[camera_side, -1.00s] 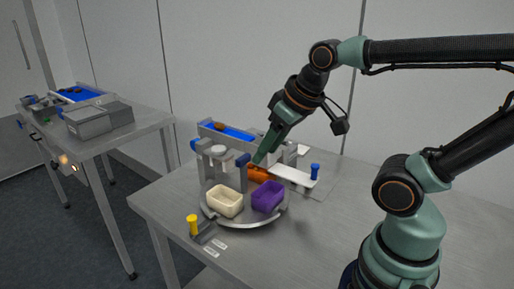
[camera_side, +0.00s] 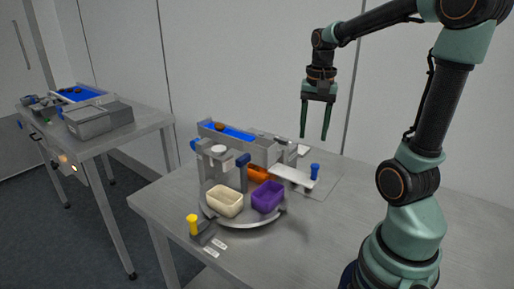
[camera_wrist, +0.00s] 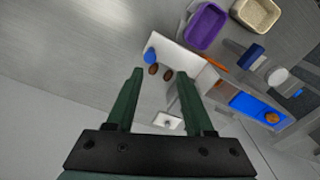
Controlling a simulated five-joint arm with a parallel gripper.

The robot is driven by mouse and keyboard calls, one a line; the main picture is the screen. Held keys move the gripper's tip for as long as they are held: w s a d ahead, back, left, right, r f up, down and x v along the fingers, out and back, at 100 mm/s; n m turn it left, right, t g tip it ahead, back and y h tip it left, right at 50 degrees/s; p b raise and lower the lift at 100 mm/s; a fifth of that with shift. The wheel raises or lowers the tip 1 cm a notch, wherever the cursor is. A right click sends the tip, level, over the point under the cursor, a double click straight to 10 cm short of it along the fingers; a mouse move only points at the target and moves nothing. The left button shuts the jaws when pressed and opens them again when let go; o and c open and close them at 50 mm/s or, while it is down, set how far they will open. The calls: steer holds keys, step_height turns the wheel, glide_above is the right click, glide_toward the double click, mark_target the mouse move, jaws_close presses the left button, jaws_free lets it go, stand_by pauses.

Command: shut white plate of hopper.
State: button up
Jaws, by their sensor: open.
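The white plate (camera_side: 291,176) of the hopper (camera_side: 245,148) sticks out to the right in the side view, with a blue knob (camera_side: 314,170) standing at its outer end. In the wrist view the plate (camera_wrist: 182,56) and knob (camera_wrist: 150,54) lie just beyond my fingertips. My gripper (camera_side: 314,137) is open and empty, pointing down, above and apart from the plate and knob. A blue belt (camera_side: 227,131) carrying a brown date shows on the hopper.
A cream bin (camera_side: 225,211) and a purple bin (camera_side: 267,208) stand on a round turntable in front, near a yellow knob (camera_side: 193,224). Two brown dates (camera_wrist: 160,73) show near the plate in the wrist view.

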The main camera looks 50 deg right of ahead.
mark_target(315, 165)
steer(key=shift+m, duration=0.7)
steer(key=f, duration=0.4)
steer(key=d+f, duration=0.1)
steer(key=f, duration=0.3)
steer(key=d+f, duration=0.1)
steer(key=f, duration=0.3)
steer(key=shift+s+f, duration=0.25)
steer(key=shift+s, duration=0.15)
jaws_close()
